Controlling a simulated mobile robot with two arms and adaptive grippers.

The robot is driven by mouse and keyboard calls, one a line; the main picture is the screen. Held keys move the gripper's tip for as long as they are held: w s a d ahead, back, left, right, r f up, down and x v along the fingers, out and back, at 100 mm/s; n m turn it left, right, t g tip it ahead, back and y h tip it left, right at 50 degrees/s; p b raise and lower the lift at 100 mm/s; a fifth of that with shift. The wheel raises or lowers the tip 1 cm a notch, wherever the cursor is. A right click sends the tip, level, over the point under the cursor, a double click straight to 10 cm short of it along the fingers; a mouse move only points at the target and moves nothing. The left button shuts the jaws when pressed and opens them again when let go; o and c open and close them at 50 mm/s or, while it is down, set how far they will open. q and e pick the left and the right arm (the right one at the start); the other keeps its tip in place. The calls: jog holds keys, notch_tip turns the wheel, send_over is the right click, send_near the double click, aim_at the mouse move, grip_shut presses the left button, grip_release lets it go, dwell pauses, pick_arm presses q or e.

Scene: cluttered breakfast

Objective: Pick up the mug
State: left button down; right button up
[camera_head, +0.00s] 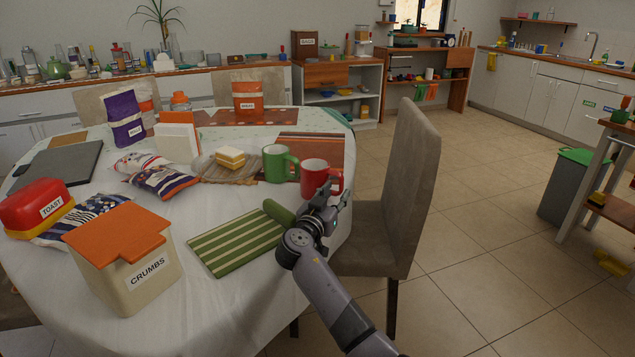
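A red mug (313,174) stands upright near the right edge of the round table, with its handle on the right. A green mug (275,166) stands just left of it and behind, also upright with its handle to the right. My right gripper (328,200) is at the table's right edge, just in front of the red mug and its handle. Its fingers overlap the mug's lower right part in the picture. I cannot tell whether they touch it or are open. My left gripper is out of view.
The white-clothed table (215,300) also holds a CRUMBS bin (115,280), a red TOAST box (22,208), snack bags and a rolled-end green striped mat (235,243). A grey chair (405,185) stands close on the right. Open floor lies beyond it.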

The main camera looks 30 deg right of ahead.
aim_at(340, 189)
jog(key=x, duration=0.4)
jog(key=shift+w+d, duration=0.1)
jog(key=shift+d, duration=0.05)
jog(key=shift+c, duration=0.4)
grip_shut()
dwell(0.3)
